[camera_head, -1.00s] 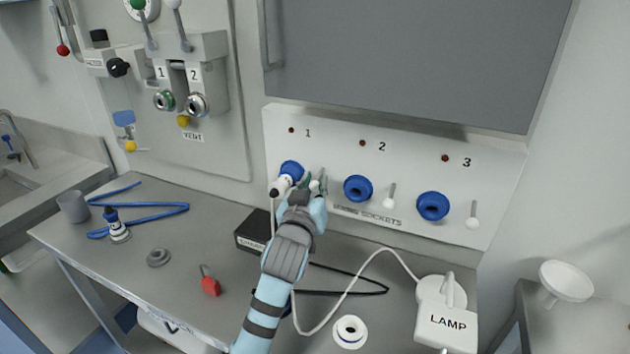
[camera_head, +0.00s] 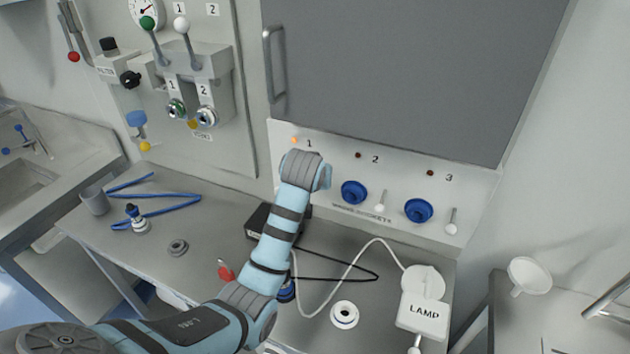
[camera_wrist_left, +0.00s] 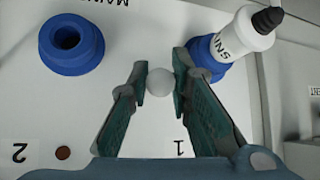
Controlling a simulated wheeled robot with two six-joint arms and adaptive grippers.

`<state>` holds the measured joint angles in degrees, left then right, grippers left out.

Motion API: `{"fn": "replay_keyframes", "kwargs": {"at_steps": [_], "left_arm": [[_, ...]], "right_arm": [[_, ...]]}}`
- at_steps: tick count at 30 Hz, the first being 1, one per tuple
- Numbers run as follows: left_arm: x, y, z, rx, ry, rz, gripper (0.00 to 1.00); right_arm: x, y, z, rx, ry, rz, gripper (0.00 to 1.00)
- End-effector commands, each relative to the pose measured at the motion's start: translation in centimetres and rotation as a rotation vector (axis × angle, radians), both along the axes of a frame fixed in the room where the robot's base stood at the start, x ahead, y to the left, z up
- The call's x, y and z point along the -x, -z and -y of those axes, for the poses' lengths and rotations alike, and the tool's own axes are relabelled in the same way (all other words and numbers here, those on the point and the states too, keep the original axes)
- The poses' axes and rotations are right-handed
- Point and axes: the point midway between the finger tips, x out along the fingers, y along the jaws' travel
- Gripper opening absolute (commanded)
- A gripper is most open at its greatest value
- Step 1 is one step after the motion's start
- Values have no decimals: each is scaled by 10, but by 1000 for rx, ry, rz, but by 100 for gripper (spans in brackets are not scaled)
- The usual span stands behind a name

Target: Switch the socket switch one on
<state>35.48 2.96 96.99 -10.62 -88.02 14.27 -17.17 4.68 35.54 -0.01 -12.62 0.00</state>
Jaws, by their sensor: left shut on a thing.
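In the left wrist view, the fingers of my left gripper (camera_wrist_left: 160,85) are shut on the round white knob of socket switch one (camera_wrist_left: 160,81). A white plug (camera_wrist_left: 243,35) sits in blue socket one (camera_wrist_left: 207,60) beside it. In the head view, my arm hides the gripper, switch one and socket one. The indicator light over socket one (camera_head: 293,140) glows orange. Sockets two (camera_head: 353,192) and three (camera_head: 418,210) are empty, with white-knobbed switches two (camera_head: 379,207) and three (camera_head: 450,228) beside them and dark indicators. My right gripper is not in view.
A grey cabinet (camera_head: 400,70) hangs above the socket panel. The bench holds a lamp box (camera_head: 422,314) with a white cable, a white ring (camera_head: 344,314), a red tag (camera_head: 226,270) and blue tubing (camera_head: 165,197). A valve panel (camera_head: 200,65) is at the left.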

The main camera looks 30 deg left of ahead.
Motion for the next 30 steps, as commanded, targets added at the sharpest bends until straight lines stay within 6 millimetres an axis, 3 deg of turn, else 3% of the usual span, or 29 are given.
{"fn": "replay_keyframes", "kwargs": {"at_steps": [4,22,23,24,27,30], "left_arm": [[-4,-8,-1,0,-2,-43,0],[-5,-10,-2,2,-2,-89,0],[-5,-10,-2,2,-2,-89,20],[-5,-10,-2,2,-3,-90,27],[-4,-9,-1,3,-1,-93,40],[-4,-8,-1,4,-1,-96,40]], "right_arm": [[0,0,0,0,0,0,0],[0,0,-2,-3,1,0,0],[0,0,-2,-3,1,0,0],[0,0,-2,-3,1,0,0],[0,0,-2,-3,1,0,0],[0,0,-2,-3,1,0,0]]}}
